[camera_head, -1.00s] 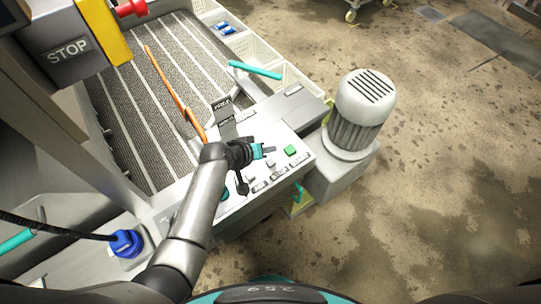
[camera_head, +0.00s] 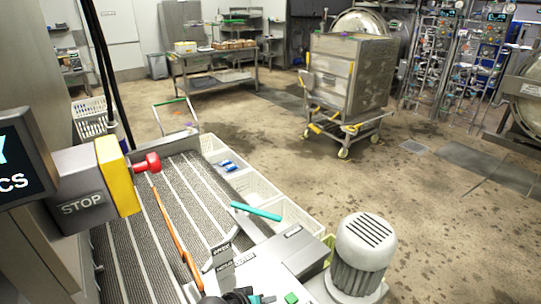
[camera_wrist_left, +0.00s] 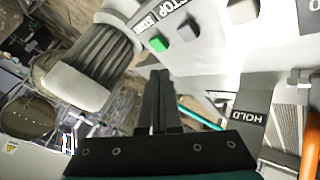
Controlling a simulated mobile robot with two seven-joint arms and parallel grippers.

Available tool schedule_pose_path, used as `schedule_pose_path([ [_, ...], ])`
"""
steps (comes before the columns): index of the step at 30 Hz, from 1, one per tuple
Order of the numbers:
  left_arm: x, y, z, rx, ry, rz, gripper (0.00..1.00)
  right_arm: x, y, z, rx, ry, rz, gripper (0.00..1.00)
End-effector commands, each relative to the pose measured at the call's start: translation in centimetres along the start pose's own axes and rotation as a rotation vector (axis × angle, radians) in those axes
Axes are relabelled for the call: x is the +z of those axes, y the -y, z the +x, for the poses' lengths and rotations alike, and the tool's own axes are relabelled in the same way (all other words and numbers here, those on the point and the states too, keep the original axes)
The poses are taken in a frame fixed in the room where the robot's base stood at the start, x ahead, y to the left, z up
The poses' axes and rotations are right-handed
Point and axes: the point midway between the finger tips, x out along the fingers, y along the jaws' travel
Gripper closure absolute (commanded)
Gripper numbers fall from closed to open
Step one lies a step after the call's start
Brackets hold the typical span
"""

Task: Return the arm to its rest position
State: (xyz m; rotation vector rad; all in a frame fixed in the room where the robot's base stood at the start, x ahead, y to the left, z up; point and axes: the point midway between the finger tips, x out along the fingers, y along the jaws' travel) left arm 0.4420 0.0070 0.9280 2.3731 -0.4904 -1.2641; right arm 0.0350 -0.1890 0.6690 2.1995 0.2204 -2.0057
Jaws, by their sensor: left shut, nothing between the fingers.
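My left gripper (camera_head: 266,299) shows only in part at the bottom edge of the head view, over the white control panel (camera_head: 262,276). In the left wrist view its two dark fingers (camera_wrist_left: 160,76) lie together, shut with nothing between them. Beyond the fingertips, that view shows the panel's green button (camera_wrist_left: 158,44) and a grey button (camera_wrist_left: 188,31). The fingers appear apart from the buttons. A label reading HOLD (camera_wrist_left: 249,114) lies to the right of the fingers. Most of my left arm is below the head view. My right gripper is not in view.
A grey motor (camera_head: 362,250) stands right of the panel. The ribbed conveyor (camera_head: 150,230), with an orange bar (camera_head: 172,225) along it, lies to the left. A STOP box (camera_head: 82,203) with a red knob (camera_head: 147,163) stands at left. A wheeled steel cart (camera_head: 348,75) stands farther back on open floor.

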Motion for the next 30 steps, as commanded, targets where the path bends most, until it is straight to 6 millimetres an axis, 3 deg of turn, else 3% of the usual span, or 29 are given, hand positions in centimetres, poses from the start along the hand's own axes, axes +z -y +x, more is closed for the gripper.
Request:
schedule_pose_path([
  [5,1.8,1.1,-2.2,-0.038,0.038,0.046,1.0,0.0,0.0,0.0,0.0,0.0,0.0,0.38],
  [8,3.4,2.0,-4.7,-0.084,0.077,0.094,1.0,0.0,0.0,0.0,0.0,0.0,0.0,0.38],
  [18,8.7,4.8,-15.6,-0.291,0.221,0.228,1.0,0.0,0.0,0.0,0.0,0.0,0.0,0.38],
  [30,11.1,5.4,-23.9,-0.44,0.298,0.277,1.0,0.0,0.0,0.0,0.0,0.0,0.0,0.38],
])
